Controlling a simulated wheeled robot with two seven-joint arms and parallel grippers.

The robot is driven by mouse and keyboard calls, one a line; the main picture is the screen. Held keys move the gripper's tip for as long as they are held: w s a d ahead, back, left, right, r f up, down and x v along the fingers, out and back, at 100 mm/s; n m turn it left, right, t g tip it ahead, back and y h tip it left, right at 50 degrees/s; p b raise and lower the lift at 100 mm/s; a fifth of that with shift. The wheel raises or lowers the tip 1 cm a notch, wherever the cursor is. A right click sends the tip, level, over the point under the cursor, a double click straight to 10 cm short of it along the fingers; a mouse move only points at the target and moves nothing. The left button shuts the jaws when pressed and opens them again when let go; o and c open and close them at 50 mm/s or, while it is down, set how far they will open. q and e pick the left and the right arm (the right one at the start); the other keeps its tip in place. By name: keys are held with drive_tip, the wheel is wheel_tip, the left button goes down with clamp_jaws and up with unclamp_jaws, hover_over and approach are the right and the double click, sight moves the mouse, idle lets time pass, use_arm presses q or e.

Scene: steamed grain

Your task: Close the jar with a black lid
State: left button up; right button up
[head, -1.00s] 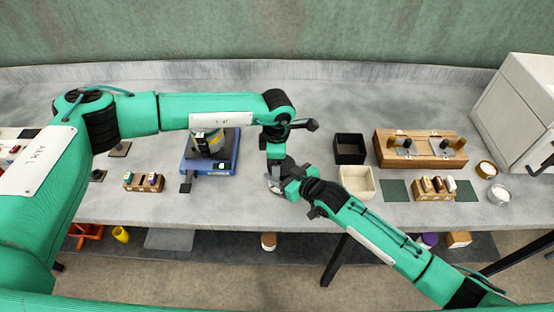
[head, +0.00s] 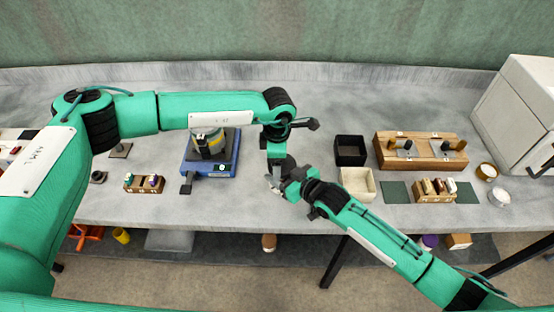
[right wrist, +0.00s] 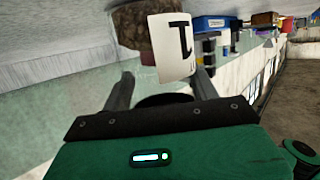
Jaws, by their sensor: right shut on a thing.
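In the right wrist view a brown jar (right wrist: 133,30) with a white label marked with a black letter (right wrist: 173,48) is just beyond the fingertips, at a tilt in the picture. A dark round-edged piece, which looks like the black lid (right wrist: 166,99), sits between the fingers of my right gripper (right wrist: 163,78). That gripper is shut on it. In the head view my right gripper (head: 292,183) meets my left gripper (head: 275,172) over the front middle of the table. The arms mostly hide the jar there, and I cannot tell the left jaws' state.
A black box (head: 350,150), a cream box (head: 371,187) and a wooden stand (head: 430,163) are on the right. The grey table (head: 330,105) is clear behind the grippers.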

use_arm(q)
drive_tip(key=shift+f, duration=0.45)
idle(0.5)
